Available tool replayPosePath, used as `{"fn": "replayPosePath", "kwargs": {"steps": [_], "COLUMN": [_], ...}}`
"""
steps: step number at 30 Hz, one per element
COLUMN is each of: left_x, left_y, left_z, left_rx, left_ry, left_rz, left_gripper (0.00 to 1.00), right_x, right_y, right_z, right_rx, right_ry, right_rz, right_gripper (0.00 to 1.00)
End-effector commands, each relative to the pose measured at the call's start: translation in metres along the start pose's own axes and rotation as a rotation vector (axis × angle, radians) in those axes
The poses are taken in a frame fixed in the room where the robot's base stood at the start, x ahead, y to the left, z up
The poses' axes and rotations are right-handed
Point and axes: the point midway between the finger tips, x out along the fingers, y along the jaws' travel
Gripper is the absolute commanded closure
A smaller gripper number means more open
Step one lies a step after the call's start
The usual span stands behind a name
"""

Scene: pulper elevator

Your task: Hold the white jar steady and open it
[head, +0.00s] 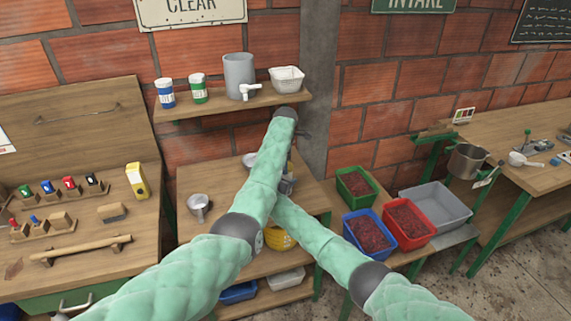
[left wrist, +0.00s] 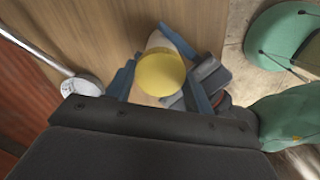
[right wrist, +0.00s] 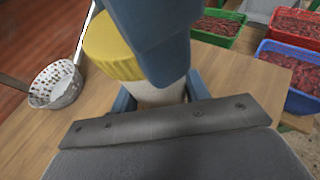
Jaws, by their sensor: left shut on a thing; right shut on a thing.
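The white jar (right wrist: 158,94) has a yellow lid (right wrist: 108,48) and stands on or just above the wooden table; its base is hidden. In the right wrist view my right gripper (right wrist: 160,92) is shut on the jar's white body. In the left wrist view my left gripper (left wrist: 161,80) has its fingers on either side of the round yellow lid (left wrist: 160,73), shut on it from above. The lid sits on the jar; I cannot tell whether it is loose.
A shelf (head: 235,101) hangs above. Red, blue and green crates (head: 412,222) stand to the right. My left forearm crosses over the table.

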Motion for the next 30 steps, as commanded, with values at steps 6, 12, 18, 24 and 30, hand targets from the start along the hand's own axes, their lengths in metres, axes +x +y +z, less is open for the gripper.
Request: {"fn": "replayPosePath", "kwargs": {"steps": [6, 12, 18, 24, 30], "left_x": [-0.001, -0.006, -0.012, -0.017, -0.021], "left_y": [0.001, 0.001, 0.001, 0.0, 0.0], "left_z": [-0.001, -0.001, -0.001, -0.001, 0.0], "left_rx": [0.0, 0.0, 0.001, 0.001, 0.001], "left_ry": [0.001, 0.001, 0.001, 0.001, 0.001], "left_rz": [0.001, 0.002, 0.003, 0.0, -0.001], "left_gripper": [0.75, 0.75, 0.75, 0.75, 0.75], "right_x": [0.001, 0.001, 0.001, 0.001, 0.001], "right_y": [-0.001, -0.001, -0.001, -0.001, -0.001], "right_z": [-0.001, 0.0, -0.001, 0.0, 0.0], "right_rx": [0.0, 0.0, 0.0, 0.0, 0.0], "right_ry": [0.0, 0.0, 0.001, 0.0, 0.0], "right_rz": [-0.002, -0.002, -0.002, -0.002, -0.001], "right_gripper": [1.0, 1.0, 1.0, 1.0, 1.0]}}
